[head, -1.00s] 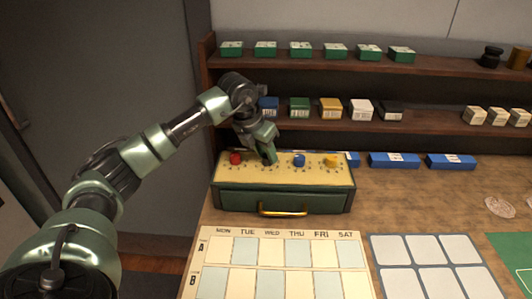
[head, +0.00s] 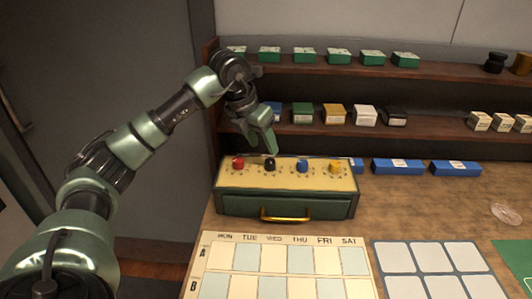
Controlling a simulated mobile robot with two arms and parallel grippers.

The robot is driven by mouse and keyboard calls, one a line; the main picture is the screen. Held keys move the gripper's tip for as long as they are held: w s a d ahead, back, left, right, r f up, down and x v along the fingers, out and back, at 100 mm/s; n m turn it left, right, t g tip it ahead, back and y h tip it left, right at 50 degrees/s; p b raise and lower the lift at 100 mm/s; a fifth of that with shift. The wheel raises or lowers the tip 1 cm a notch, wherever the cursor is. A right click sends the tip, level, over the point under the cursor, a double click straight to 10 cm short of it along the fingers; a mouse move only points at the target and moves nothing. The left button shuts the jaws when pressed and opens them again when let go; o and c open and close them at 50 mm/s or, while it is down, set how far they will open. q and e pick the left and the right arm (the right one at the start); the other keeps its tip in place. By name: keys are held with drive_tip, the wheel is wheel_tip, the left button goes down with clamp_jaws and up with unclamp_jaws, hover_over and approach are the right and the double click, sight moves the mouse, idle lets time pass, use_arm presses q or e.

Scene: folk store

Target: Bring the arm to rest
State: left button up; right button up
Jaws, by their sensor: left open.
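My left gripper (head: 264,146) hangs above the green box with a cream top panel (head: 286,205), pointing down. It is open, with nothing seen between its fingers, and sits a little above and behind the black knob (head: 270,164). The panel also carries a red knob (head: 237,163), a blue knob (head: 303,166) and a yellow knob (head: 335,166). The box has a brass handle (head: 285,215) on its front. My left arm reaches in from the left edge. My right gripper is not in view.
A weekday chart (head: 275,260) lies in front of the box, with a grey-celled tray (head: 437,257) to its right. Blue boxes (head: 397,167) stand on the table. Two wooden shelves (head: 440,124) behind hold small boxes. The table's right side is mostly clear around a glass dish (head: 506,213).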

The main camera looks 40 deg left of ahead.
use_arm(q)
drive_tip(key=shift+s+r, duration=0.15)
drive_tip(key=shift+r, duration=0.25)
